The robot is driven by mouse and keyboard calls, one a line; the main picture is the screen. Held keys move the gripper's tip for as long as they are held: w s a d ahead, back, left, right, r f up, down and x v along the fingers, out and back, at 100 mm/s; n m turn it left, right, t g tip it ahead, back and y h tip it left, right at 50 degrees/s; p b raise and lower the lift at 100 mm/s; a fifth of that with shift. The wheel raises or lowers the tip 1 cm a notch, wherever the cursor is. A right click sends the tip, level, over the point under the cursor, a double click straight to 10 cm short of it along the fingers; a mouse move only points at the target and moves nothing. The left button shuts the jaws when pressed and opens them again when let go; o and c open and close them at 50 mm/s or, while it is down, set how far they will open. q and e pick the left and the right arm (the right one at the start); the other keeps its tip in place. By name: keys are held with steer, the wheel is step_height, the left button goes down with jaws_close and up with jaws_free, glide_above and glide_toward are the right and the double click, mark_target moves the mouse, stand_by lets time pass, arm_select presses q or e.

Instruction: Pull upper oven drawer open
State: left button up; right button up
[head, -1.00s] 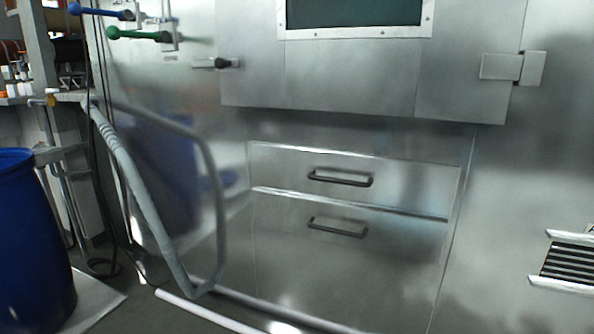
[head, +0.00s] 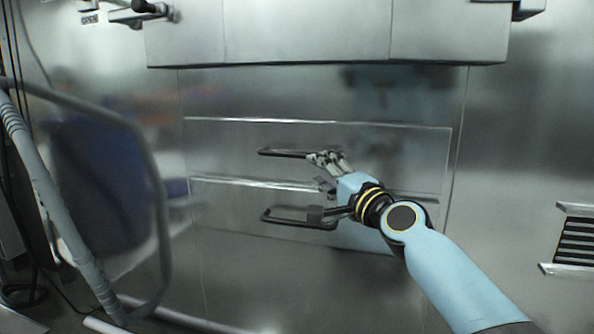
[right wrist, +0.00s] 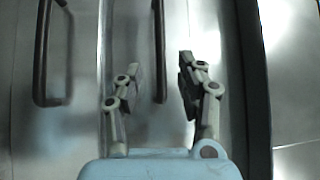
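The upper oven drawer (head: 225,150) is a steel front with a dark bar handle (head: 285,153); it looks shut. My right gripper (head: 319,171) is at the right end of this handle, its fingers pointing left toward the drawer front. In the right wrist view the gripper (right wrist: 160,68) is open, and the upper handle (right wrist: 158,45) appears between its two fingers. I cannot tell whether they touch it. My left gripper is not in view.
The lower drawer's handle (head: 295,222) is just below my right gripper; it also shows at the left in the right wrist view (right wrist: 40,60). The oven door (head: 310,35) juts out above. A grey hose (head: 50,190) hangs at the left. A vent (head: 578,240) is at the right.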

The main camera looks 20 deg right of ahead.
mark_target(300, 153)
steer(key=b+x, duration=0.1)
steer(key=x, duration=0.8)
steer(key=shift+f+b, duration=0.15)
steer(key=shift+b, duration=0.25)
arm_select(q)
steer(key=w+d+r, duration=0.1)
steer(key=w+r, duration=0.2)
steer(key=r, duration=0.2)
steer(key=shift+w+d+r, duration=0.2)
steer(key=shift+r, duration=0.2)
arm_select(e)
steer(key=shift+w+a+r, duration=0.15)
steer(key=shift+w+r, duration=0.05)
steer(key=shift+w, duration=0.35)
jaws_close()
steer(key=shift+f, duration=0.1)
